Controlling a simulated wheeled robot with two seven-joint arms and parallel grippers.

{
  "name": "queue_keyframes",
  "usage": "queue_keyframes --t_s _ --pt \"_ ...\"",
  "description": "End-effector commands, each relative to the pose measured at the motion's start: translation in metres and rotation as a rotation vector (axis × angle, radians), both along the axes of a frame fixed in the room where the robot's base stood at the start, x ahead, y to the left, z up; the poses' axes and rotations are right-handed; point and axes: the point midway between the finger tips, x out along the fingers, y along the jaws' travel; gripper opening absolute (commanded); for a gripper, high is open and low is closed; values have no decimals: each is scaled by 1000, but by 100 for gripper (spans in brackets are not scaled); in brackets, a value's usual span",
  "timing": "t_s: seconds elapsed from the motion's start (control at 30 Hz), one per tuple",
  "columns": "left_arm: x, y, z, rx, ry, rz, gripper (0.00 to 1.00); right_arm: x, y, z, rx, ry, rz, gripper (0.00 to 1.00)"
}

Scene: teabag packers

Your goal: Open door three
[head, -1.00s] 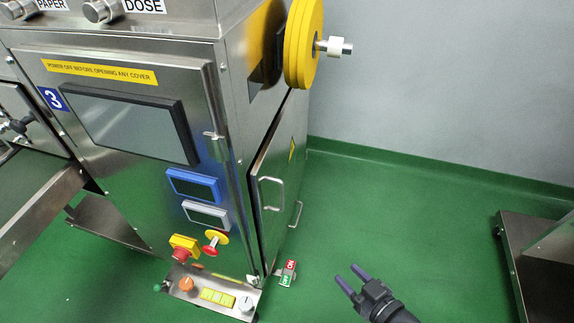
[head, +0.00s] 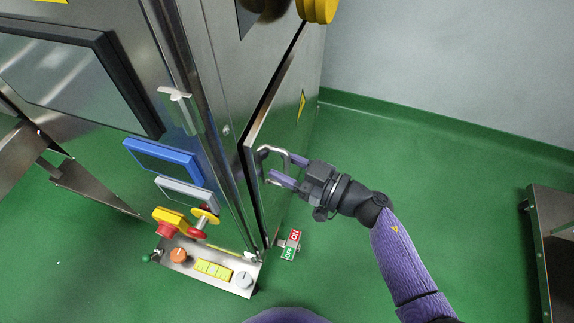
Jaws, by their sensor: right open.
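The steel machine's side door (head: 283,118) is on its right flank, with a small yellow triangle label. A dark gap shows along its front and top edges, so it looks slightly ajar. A bent metal handle (head: 263,150) sits near its front edge. My right gripper (head: 278,168) is at this handle with its two dark purple fingers open, one on the upper side and one below. The fingers overlap the handle in the picture; I cannot tell whether they touch it. My left gripper is not in view.
A red and green ON/OFF tag (head: 291,244) is by the lower corner. Green floor to the right is clear up to a metal frame (head: 540,240).

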Motion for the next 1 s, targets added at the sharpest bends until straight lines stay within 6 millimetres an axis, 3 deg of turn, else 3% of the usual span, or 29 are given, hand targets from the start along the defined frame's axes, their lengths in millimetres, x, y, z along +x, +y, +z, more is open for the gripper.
queue_keyframes --t_s 0.17,0.4,1.0 --pt "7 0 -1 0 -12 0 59 0 0 1 0 -1 0 50" --pt "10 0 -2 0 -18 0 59 0 0 0 0 0 0 1" --pt "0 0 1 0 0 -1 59 0 0 0 -1 0 0 0"
